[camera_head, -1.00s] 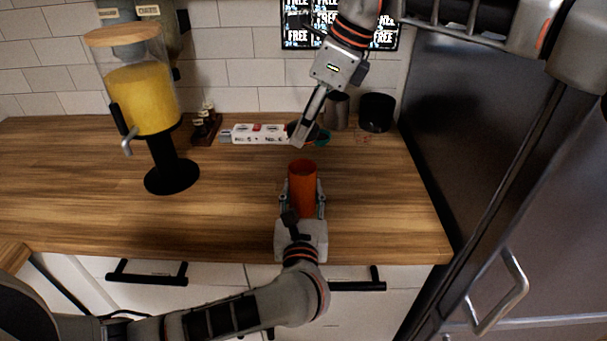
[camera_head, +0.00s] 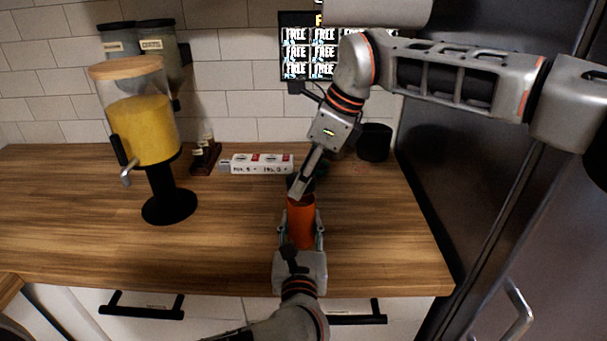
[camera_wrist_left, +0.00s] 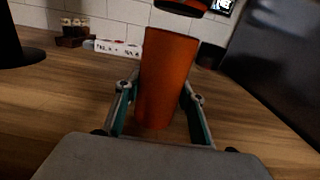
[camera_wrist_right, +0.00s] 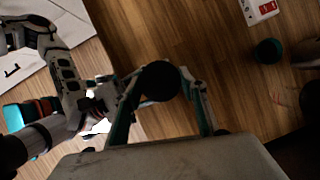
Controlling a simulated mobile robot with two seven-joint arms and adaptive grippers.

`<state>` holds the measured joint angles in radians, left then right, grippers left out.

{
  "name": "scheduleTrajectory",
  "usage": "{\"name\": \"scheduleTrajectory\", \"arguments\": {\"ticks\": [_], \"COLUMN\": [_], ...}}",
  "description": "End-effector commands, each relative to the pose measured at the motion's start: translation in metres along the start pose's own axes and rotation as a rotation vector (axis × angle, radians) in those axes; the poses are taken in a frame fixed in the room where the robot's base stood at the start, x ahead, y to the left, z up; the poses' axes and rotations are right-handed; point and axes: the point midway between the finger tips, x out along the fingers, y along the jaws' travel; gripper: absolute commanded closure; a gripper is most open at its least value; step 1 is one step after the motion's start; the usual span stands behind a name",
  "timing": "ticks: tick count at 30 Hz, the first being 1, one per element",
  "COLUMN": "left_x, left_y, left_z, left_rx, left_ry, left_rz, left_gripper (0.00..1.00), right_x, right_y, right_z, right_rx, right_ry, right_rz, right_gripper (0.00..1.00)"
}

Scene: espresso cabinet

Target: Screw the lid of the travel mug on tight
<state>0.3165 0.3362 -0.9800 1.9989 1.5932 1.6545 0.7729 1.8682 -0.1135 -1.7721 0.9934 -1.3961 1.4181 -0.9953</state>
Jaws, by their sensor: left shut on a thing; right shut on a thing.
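The orange travel mug (camera_head: 302,225) stands upright near the counter's front. My left gripper (camera_head: 302,238) is shut around its sides; the left wrist view also shows the mug (camera_wrist_left: 166,80) between the fingers. My right gripper (camera_head: 298,190) is shut on the dark lid (camera_wrist_right: 160,82), seen between its fingers in the right wrist view. In the left wrist view the lid (camera_wrist_left: 183,6) hangs just above the mug, slightly right of its centre, with a gap between them. The lid is largely hidden in the head view.
A white box (camera_head: 262,165) and a black canister (camera_head: 374,142) stand along the back. A small dark teal-rimmed cup (camera_wrist_right: 268,50) is behind the mug. A fridge (camera_head: 480,180) bounds the right; the left-middle counter is clear.

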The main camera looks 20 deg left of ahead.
Motion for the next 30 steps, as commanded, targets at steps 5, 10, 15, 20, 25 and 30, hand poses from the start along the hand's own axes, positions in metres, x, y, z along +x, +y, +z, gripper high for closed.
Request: {"name": "scheduleTrajectory", "arguments": {"ticks": [5, 10, 15, 20, 25, 30], "left_x": [0.0, 0.0, 0.0, 0.0, 0.0, 0.0], "left_y": [0.0, 0.0, 0.0, 0.0, 0.0, 0.0], "left_z": [0.0, 0.0, 0.0, 0.0, 0.0, 0.0], "left_rx": [0.0, 0.0, 0.0, 0.0, 0.0, 0.0], "left_ry": [0.0, 0.0, 0.0, 0.0, 0.0, 0.0], "left_rz": [0.0, 0.0, 0.0, 0.0, 0.0, 0.0], "left_gripper": [1.0, 1.0, 1.0, 1.0, 1.0, 1.0], "right_x": [0.009, 0.013, 0.012, 0.012, 0.013, 0.016], "right_y": [0.0, 0.0, 0.0, 0.0, 0.0, 0.0], "right_z": [-0.004, -0.006, -0.006, -0.005, -0.006, -0.007], "right_rx": [0.0, 0.0, 0.0, 0.0, 0.0, 0.001], "right_ry": [0.0, 0.0, 0.0, 0.0, 0.0, 0.0], "right_rz": [0.0, 0.0, 0.0, 0.0, 0.0, 0.0], "right_gripper": [0.73, 0.73, 0.73, 0.73, 0.73, 0.73]}}
